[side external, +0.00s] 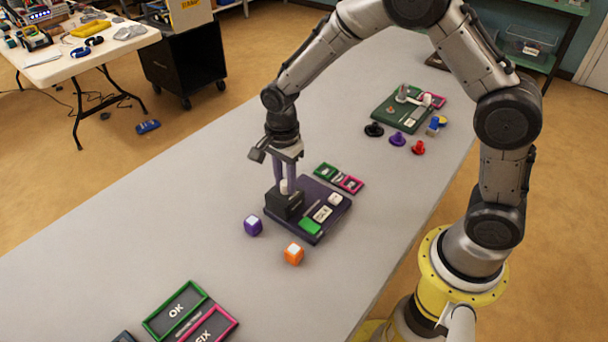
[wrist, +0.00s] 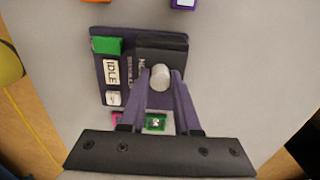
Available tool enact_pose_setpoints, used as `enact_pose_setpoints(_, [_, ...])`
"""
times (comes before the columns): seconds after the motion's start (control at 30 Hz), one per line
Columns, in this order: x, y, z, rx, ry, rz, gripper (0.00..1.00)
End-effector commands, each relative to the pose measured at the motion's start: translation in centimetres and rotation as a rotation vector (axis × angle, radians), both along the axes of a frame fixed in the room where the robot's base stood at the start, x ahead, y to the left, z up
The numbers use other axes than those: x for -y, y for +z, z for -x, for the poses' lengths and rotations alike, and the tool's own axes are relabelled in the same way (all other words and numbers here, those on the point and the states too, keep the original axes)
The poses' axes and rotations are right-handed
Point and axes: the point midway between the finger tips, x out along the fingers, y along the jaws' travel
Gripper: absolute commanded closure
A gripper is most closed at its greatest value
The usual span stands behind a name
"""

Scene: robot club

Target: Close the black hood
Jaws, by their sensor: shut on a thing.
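The black hood (side external: 284,204) is at the left side of a dark purple panel (side external: 327,189) on the grey table. In the wrist view the hood (wrist: 163,49) is a dark block with a pale round knob (wrist: 160,78) at its near side. My gripper (side external: 284,187) points down at the hood. Its purple fingers (wrist: 161,79) are on both sides of the knob and shut on it. The fingers and knob partly hide the hood, and I cannot tell how far open it is.
The panel also carries a green block (side external: 310,226) and a white IDLE label (side external: 322,213). A purple cube (side external: 253,225) and an orange cube (side external: 293,254) stand close by. Framed green and pink tiles (side external: 338,178) lie behind. A green board (side external: 396,112) with loose pieces is farther back.

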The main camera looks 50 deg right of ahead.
Motion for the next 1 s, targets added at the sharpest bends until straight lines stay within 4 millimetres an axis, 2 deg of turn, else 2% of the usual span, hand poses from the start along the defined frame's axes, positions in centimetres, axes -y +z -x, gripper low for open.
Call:
enact_pose_setpoints(0.03, [0.0, 0.1, 0.0, 0.001, 0.0, 0.0, 0.67])
enact_pose_setpoints(0.1, [0.0, 0.1, 0.0, 0.001, 0.0, 0.0, 0.59])
enact_pose_setpoints(0.37, [0.0, 0.2, 0.0, 0.001, 0.0, 0.0, 0.59])
enact_pose_setpoints(1.0, [0.0, 4.6, -0.1, 0.004, 0.0, -0.001, 0.59])
